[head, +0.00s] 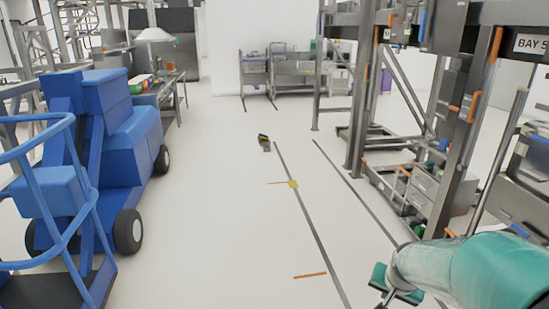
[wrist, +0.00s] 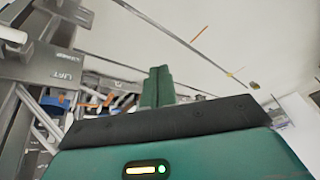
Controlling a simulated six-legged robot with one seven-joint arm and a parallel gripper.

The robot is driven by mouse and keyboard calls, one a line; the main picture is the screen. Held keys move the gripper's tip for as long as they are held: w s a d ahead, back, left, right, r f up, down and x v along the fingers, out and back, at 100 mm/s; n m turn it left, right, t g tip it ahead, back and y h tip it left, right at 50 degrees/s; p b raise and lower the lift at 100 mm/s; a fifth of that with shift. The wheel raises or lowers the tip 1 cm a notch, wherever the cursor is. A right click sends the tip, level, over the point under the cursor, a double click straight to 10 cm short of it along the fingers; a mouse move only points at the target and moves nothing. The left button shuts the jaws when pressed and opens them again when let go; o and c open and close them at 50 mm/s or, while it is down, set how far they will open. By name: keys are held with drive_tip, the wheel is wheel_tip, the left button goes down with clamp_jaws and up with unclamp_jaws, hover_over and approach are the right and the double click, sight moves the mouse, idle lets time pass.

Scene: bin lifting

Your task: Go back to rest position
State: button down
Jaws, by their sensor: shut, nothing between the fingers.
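My gripper (wrist: 157,86) shows in the wrist view as two green fingers held together, with nothing between them. Its dark palm edge and green housing fill the lower part of that view. In the head view my green arm enters from the lower right corner, and part of my gripper (head: 393,284) shows low over the pale floor. The gripper touches nothing that I can see.
A blue wheeled lift (head: 100,150) stands at the left. A metal rack (head: 365,100) stands at the right. Between them the pale floor (head: 215,220) is mostly clear, with dark lines and a small dark object (head: 264,142). Benches (head: 290,72) stand at the back.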

drive_tip(key=s+a+r+n, duration=0.3)
drive_tip(key=s+a+r, duration=0.3)
drive_tip(key=s+r, duration=0.1)
drive_tip(key=s+a+r+n+t+y, duration=0.1)
drive_tip(key=s+a+r+n, duration=0.2)
drive_tip(key=s+a+r, duration=0.3)
drive_tip(key=s+r, duration=0.1)
drive_tip(key=s, duration=0.2)
drive_tip(key=shift+s+a+r, duration=0.15)
drive_tip(key=shift+s+a, duration=0.05)
drive_tip(key=shift+s, duration=0.05)
drive_tip(key=shift+d, duration=0.25)
